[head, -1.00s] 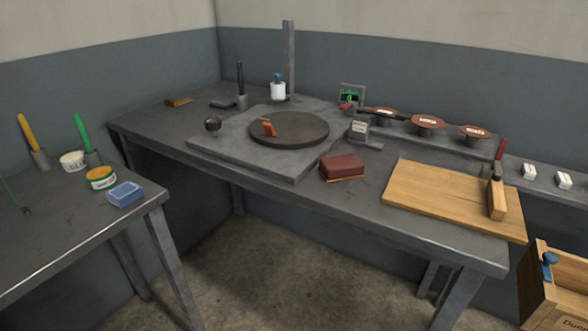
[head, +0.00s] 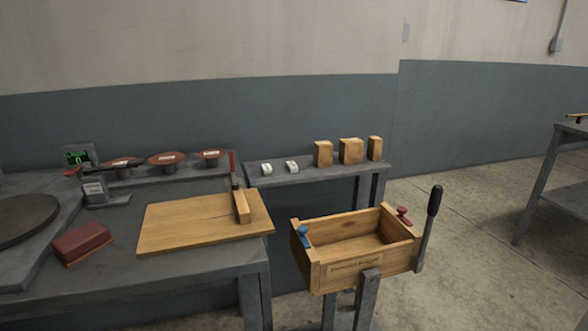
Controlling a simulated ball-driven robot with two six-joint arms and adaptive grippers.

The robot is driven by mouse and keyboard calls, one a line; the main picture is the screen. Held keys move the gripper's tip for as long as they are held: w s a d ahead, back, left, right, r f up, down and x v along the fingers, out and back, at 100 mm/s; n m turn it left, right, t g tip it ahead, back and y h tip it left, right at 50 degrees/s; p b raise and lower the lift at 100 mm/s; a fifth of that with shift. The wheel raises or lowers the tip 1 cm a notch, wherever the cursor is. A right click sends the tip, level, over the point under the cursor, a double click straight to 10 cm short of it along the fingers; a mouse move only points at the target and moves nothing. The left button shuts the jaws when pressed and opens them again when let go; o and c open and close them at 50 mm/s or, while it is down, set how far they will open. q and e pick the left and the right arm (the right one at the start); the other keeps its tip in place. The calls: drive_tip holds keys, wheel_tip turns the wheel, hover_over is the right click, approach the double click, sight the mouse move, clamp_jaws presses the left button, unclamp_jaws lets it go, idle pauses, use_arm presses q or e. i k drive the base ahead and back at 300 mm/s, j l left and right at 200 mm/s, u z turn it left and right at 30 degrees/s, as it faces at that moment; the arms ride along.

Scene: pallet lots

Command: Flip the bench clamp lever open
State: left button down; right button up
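What looks like the bench clamp is a wooden bar (head: 243,206) standing at the right part of a flat wooden board (head: 190,232) on the grey bench. A lever with a red handle (head: 232,163) stands upright at the bar's far end. Its small size makes the hinge and exact joint hard to see. Neither of my grippers shows in the head view.
A wooden crate (head: 345,280) with a blue knob (head: 303,233), a red knob (head: 404,214) and a black-handled lever (head: 434,201) stands right of the bench. A shelf (head: 330,171) behind holds wooden blocks (head: 350,150). Open floor (head: 470,230) lies right.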

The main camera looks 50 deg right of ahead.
sight(235, 185)
drive_tip(key=z, duration=1.1)
drive_tip(key=k+l, duration=0.05)
drive_tip(key=l, duration=0.05)
